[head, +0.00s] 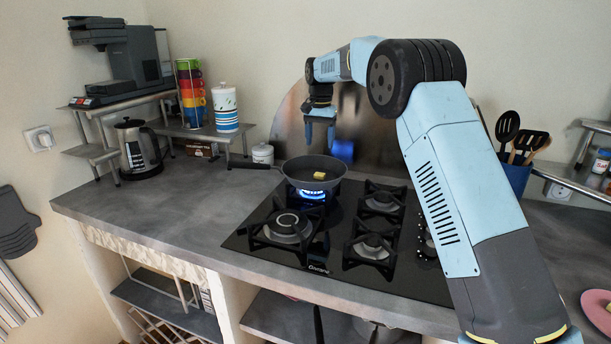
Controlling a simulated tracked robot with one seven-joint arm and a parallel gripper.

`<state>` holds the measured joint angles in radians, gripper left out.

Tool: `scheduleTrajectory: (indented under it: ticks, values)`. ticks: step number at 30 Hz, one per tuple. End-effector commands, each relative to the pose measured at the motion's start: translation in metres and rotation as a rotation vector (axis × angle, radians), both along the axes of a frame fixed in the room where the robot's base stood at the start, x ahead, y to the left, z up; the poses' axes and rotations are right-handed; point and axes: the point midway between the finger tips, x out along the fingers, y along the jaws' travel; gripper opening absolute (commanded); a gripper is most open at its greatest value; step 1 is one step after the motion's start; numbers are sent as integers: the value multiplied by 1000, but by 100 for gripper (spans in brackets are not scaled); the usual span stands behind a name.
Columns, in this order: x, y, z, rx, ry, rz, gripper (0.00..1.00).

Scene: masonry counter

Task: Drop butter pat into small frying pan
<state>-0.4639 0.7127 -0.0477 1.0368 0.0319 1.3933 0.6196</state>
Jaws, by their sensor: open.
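The butter pat (319,176) is a small yellow block lying inside the small frying pan, right of the pan's middle. The small frying pan (300,165) is dark grey and sits on the back left burner of the hob, with a blue flame (311,194) under it. Its handle points left. My gripper (320,146) hangs above the pan, pointing down, with its light blue fingers clear of the butter. It is open and holds nothing that I can see.
The black gas hob (338,262) has other empty burners in front and to the right. A blue cylinder (343,151) stands behind the pan. A kettle (138,150) stands at left, a utensil holder (516,172) at right, and a pink plate (597,309) at lower right.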

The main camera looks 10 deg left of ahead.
Motion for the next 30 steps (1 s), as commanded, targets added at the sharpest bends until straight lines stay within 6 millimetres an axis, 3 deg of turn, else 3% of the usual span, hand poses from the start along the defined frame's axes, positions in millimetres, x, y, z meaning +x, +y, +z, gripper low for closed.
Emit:
scheduleTrajectory:
  ticks: [15, 21, 30]
  values:
    - [1, 0, 96, 1, -1, 0, 67]
    - [1, 0, 113, 1, -1, 0, 67]
    - [1, 0, 117, 0, 0, 0, 67]
